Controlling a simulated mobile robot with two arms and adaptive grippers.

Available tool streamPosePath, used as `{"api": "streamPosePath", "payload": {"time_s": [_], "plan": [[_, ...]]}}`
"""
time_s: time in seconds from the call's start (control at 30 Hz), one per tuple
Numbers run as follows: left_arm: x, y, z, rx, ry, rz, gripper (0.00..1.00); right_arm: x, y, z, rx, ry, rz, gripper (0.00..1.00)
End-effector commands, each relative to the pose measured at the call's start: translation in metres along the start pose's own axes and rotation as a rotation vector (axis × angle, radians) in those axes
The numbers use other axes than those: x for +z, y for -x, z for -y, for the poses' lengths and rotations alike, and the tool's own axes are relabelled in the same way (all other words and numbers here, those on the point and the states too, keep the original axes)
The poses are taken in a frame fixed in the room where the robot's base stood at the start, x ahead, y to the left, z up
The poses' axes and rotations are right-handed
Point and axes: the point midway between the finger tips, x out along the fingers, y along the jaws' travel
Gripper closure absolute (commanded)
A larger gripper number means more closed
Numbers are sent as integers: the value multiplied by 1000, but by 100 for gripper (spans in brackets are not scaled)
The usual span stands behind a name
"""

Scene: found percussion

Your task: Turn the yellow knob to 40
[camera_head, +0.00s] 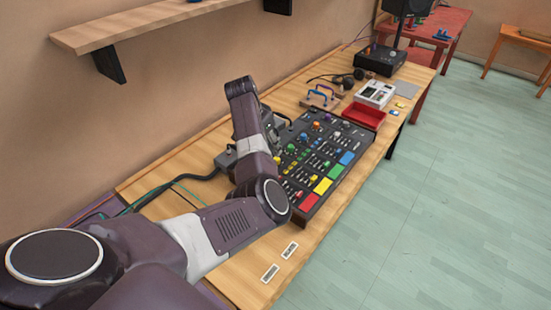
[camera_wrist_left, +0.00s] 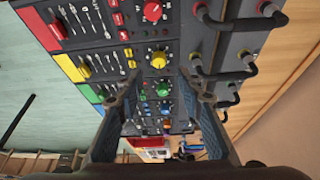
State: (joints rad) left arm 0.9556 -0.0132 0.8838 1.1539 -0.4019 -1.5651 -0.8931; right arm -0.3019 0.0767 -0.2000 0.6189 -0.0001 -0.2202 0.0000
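A mixing console with coloured pads and knobs (camera_head: 343,139) lies on the wooden table; it fills much of the left wrist view. In that view one yellow knob (camera_wrist_left: 158,60) with a pale scale around it sits just beyond my left fingertips, roughly midway between them. I cannot tell whether a finger touches the panel. My left arm hides part of the console in the head view. My right gripper is not in view.
Black patch cables (camera_wrist_left: 226,76) loop from the console edge beside the right finger in the left wrist view. A red knob (camera_wrist_left: 152,11) and a green knob (camera_wrist_left: 161,90) flank the yellow one. A red tray (camera_head: 364,115) stands behind the console. A shelf (camera_head: 130,25) hangs on the wall.

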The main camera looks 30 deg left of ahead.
Motion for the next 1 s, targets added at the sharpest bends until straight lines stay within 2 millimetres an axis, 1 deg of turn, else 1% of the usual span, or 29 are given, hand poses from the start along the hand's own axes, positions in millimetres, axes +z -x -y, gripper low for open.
{"api": "streamPosePath", "payload": {"time_s": [0.17, 0.4, 0.53, 0.73, 1.0], "plan": [[0, -15, 0, 2, 0, 3, 65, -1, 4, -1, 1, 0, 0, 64], [0, -51, -1, 4, 0, 2, 65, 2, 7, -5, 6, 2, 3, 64], [0, -64, 1, 1, 1, 2, 65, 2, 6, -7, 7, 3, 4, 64], [0, -75, 0, 1, 1, 0, 65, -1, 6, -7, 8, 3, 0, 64], [0, -76, 0, -1, 1, -1, 65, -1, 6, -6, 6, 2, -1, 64]]}}
